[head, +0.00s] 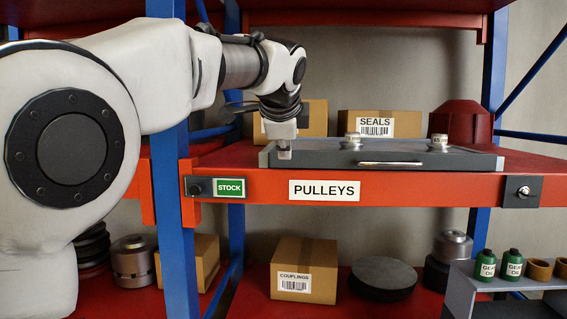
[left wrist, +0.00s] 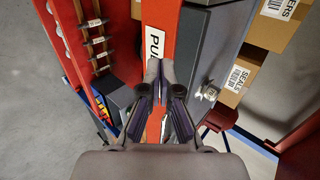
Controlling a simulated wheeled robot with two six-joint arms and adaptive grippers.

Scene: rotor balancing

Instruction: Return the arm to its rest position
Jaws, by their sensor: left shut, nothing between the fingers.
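My left arm (head: 170,70) reaches in from the left over the red shelf. My left gripper (head: 284,153) points down at the left end of a flat grey plate unit (head: 330,160) on the shelf. In the left wrist view the gripper (left wrist: 165,75) is shut and empty, with its fingers over the red front beam (left wrist: 170,35). I cannot tell how far above the beam they are. The grey plate unit is beside them in that view (left wrist: 215,45). My right gripper is out of view.
A blue post (head: 172,200) stands close to my arm. Below are a COUPLINGS box (head: 304,268) and green bottles (head: 486,264).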

